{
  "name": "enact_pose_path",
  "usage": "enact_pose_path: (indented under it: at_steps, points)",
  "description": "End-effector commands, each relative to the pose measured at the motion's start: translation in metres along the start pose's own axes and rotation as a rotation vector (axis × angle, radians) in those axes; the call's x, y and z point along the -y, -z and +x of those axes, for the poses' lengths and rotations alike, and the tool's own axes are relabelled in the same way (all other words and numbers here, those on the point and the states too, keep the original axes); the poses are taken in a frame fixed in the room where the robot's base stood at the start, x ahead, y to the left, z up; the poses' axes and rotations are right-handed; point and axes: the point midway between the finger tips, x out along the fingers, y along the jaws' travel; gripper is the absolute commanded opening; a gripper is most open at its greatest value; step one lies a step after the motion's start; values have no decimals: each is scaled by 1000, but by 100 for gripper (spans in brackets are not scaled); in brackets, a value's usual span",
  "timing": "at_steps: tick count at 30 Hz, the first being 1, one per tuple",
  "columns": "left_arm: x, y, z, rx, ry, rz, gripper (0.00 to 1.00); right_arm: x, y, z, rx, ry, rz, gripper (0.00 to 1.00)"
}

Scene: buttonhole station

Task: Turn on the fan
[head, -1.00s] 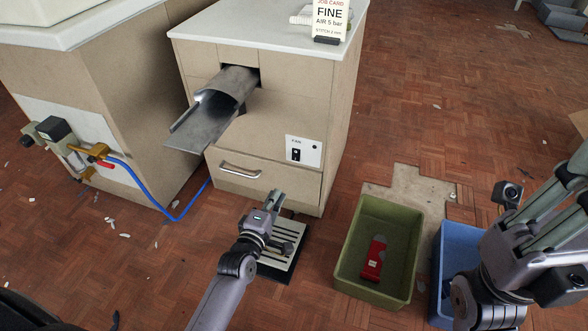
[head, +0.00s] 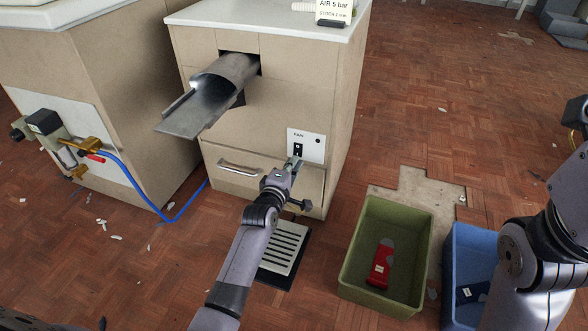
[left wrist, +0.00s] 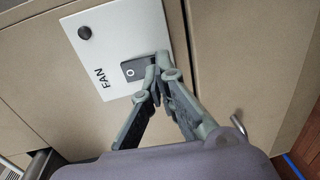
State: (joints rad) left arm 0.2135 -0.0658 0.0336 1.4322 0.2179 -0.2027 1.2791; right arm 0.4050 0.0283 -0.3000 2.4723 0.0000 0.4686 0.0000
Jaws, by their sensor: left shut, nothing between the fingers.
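The fan switch plate (head: 308,143) is a white panel labelled FAN on the cabinet front, right of the metal chute. It carries a dark rocker switch (head: 298,150) and a small round dark knob or lamp. In the left wrist view the plate (left wrist: 118,40) shows tilted, with the rocker (left wrist: 132,71) marked with a circle. My left gripper (head: 294,165) is shut and empty, its fingertips (left wrist: 158,62) at the rocker's edge, covering part of it. I cannot tell whether they touch. My right arm shows at the right edge; its gripper is out of the picture.
The metal chute (head: 208,98) juts out at left. A slatted floor pedal (head: 286,247), a green bin (head: 354,268) with a red object and a blue bin (head: 450,270) stand on the floor. A blue hose (head: 140,190) runs at left.

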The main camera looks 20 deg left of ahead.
Motion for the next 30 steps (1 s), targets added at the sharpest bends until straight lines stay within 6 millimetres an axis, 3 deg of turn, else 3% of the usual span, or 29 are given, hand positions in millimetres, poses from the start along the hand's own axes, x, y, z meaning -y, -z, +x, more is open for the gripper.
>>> enact_pose_path:
  at_steps: [19,21,30]
  points:
    - [-2,0,15,1,2,-2,0,0,0,6,-5,1,0,0]
    - [1,0,14,1,1,-1,0,0,-1,-1,7,-1,0,0]
    - [2,-2,11,1,2,-1,0,0,0,5,-4,2,0,0]
